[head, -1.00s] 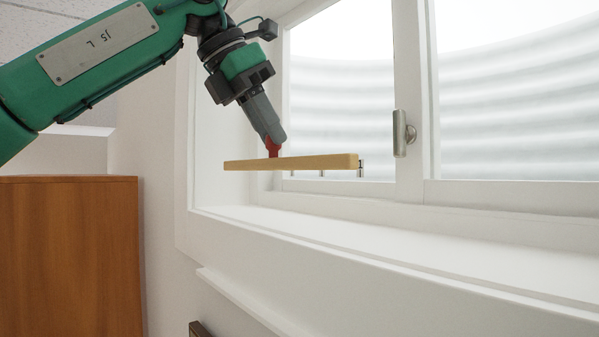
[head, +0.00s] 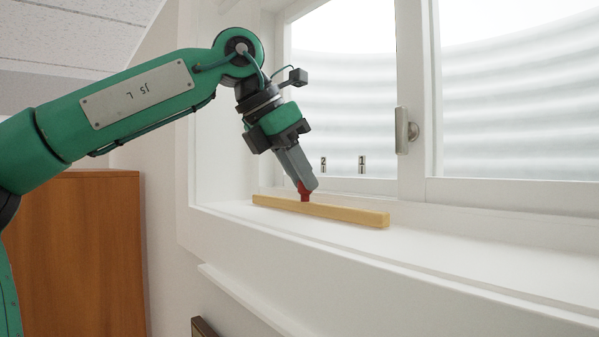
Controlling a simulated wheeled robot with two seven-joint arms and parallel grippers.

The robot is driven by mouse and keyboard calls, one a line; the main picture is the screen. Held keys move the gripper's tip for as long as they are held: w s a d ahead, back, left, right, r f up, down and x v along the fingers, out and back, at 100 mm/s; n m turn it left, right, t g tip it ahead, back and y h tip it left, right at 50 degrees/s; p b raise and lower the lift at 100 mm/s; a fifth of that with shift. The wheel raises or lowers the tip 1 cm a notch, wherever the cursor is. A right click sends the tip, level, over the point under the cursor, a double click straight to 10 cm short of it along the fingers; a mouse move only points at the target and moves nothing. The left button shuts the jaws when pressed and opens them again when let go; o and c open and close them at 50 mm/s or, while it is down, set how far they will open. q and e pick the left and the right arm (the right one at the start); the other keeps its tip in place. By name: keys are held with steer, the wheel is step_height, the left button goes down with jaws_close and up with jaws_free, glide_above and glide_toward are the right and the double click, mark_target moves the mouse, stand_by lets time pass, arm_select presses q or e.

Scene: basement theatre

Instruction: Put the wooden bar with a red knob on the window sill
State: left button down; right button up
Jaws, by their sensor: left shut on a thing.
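The wooden bar (head: 350,214) is a long, light yellow-brown strip at the left part of the white window sill (head: 450,259). It looks level and appears to rest on the sill or lie just over it; I cannot tell whether it touches. Its red knob (head: 304,194) stands up from the bar, left of its middle. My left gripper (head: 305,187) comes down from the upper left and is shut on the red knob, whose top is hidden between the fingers. My right gripper is not in view.
The window frame (head: 414,90) with a metal latch (head: 402,131) stands behind the sill. Small markers numbered 2 (head: 323,165) and 1 (head: 362,164) show behind the bar. A brown wooden cabinet (head: 85,250) stands at the left. The sill is clear to the right.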

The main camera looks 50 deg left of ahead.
arm_select(q)
steer(key=shift+s+f, duration=0.15)
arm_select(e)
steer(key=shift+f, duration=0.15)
arm_select(q)
steer(key=c, duration=1.5)
jaws_free()
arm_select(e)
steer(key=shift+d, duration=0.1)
arm_select(q)
steer(key=shift+o, duration=1.1)
steer(key=shift+r, duration=0.35)
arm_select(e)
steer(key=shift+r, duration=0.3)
arm_select(q)
steer(key=shift+s+a+r, duration=0.1)
steer(key=shift+s+r, duration=0.05)
steer(key=shift+r, duration=0.1)
arm_select(e)
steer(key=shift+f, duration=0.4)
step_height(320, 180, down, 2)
steer(key=shift+b, duration=1.25)
arm_select(q)
steer(key=v, duration=1.1)
